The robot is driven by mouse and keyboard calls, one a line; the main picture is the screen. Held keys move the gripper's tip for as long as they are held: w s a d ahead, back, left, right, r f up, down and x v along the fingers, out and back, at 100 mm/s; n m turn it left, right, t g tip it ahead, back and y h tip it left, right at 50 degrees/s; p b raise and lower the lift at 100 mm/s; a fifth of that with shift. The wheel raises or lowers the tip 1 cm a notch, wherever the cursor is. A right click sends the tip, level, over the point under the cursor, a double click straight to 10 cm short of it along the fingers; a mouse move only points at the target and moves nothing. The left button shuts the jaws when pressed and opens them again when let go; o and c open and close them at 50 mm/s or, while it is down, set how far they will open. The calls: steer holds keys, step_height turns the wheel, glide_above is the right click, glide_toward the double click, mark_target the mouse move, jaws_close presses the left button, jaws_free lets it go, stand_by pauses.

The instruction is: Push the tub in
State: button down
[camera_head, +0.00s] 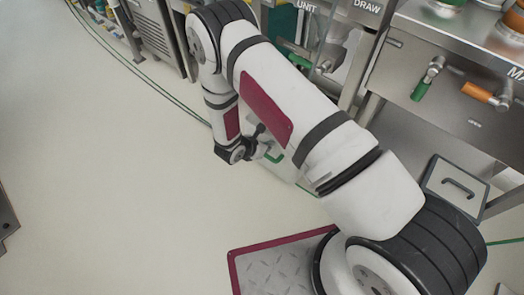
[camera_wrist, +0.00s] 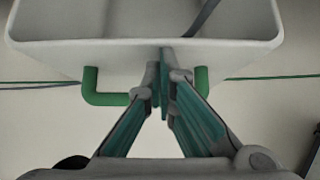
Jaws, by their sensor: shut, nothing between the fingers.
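The tub (camera_wrist: 60,52) is a pale open container that fills the top of the wrist view. A green bar handle (camera_wrist: 92,90) sticks out from its near wall, and my fingers cover the middle of it. My gripper (camera_wrist: 165,75) is shut and empty, with its fingertips in front of the middle of that wall; I cannot tell whether they touch it. In the head view my gripper (camera_head: 262,147) is small beside the tub (camera_head: 284,168), which is mostly hidden behind my arm. A dark strip crosses the tub's opening in the wrist view.
A steel bench (camera_head: 450,50) with green and orange valve handles stands along the right. Thin green lines (camera_head: 165,93) run along the floor. The pale floor (camera_head: 110,190) on the left is clear.

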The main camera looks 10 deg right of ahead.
steer(key=w+d+b, duration=0.4)
steer(key=w+d, duration=0.7)
steer(key=d, duration=0.5)
steer(key=shift+w, duration=0.35)
steer(key=shift+d+r, duration=0.1)
steer(key=shift+r, duration=0.05)
